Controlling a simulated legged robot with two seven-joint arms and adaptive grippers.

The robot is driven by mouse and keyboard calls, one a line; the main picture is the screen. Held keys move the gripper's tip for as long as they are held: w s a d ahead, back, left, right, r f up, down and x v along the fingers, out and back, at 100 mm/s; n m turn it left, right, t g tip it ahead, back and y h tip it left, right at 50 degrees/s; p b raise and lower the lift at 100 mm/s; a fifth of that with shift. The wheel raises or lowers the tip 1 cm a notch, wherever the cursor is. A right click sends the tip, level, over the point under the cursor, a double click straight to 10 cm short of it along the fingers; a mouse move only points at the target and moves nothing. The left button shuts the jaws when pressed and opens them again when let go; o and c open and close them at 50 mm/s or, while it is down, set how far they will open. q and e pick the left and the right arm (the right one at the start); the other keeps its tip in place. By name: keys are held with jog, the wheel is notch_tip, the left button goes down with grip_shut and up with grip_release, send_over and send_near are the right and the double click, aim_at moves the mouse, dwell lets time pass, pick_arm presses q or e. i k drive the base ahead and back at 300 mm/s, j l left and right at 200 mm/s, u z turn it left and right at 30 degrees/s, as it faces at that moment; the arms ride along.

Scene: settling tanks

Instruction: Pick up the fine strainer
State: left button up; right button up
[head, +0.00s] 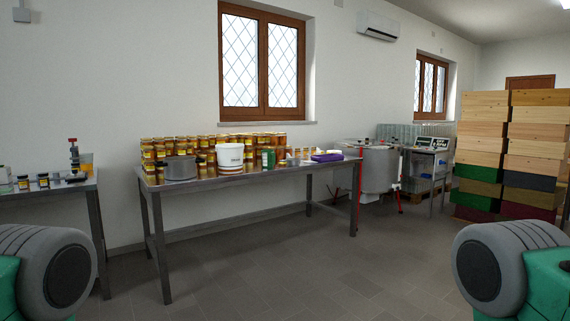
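A grey, round metal vessel (180,168) stands on the left part of the long metal table (245,180). It may be the fine strainer, but at this distance I cannot tell. No other thing in the head view shows clearly as a strainer. Neither of my grippers is in view; only rounded grey and green parts of my arms show at the bottom left and bottom right corners, well short of the table.
Many honey jars (205,142), a white bucket (230,157) and a purple item (327,157) crowd the table. A side table (45,187) stands left. A steel tank (380,168) and stacked wooden boxes (540,130) stand right. The tiled floor (290,265) ahead is clear.

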aim_at(293, 161)
jog(key=i+z, duration=0.2)
jog(key=z, duration=0.2)
jog(key=i, duration=5.3)
jog(key=l, duration=0.15)
